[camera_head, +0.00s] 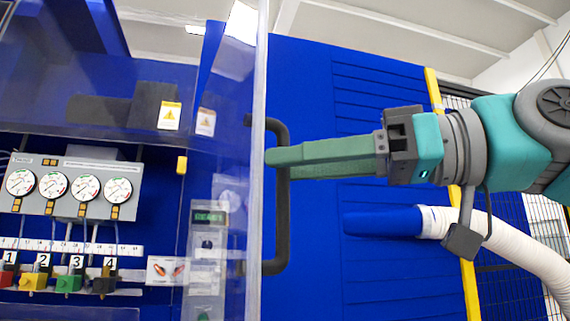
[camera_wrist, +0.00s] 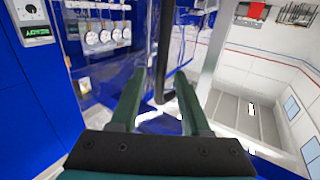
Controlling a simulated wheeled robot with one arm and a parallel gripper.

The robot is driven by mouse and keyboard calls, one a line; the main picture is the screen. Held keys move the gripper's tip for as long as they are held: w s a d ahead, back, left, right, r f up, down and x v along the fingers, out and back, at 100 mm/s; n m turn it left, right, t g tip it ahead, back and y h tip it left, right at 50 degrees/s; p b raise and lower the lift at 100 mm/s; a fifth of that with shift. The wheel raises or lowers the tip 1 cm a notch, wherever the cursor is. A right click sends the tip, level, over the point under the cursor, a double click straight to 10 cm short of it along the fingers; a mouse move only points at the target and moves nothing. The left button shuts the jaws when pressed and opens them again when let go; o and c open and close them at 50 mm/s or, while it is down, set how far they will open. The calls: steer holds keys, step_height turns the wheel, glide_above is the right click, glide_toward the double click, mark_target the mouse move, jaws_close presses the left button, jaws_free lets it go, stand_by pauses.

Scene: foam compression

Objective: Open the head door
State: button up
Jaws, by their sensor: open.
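The head door (camera_head: 256,225) is a clear panel with a pale edge, in front of the blue machine. In the head view its dark upright bar handle (camera_head: 281,225) stands along the panel's right edge. My gripper (camera_head: 270,158) reaches in from the right, its green fingers level with the handle's middle, tips just past the bar. In the wrist view my gripper (camera_wrist: 160,82) is open, and the handle (camera_wrist: 164,45) shows as a dark bar between the two fingers. I cannot tell whether a finger touches it.
Behind the clear panel are pressure gauges (camera_head: 69,187) and numbered coloured valves (camera_head: 68,281). A small display unit (camera_head: 208,218) shows through it. A blue nozzle with a white hose (camera_head: 500,235) passes below my arm. A yellow post (camera_head: 468,285) and mesh fence stand at the right.

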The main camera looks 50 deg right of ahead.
steer(key=shift+v, duration=2.95)
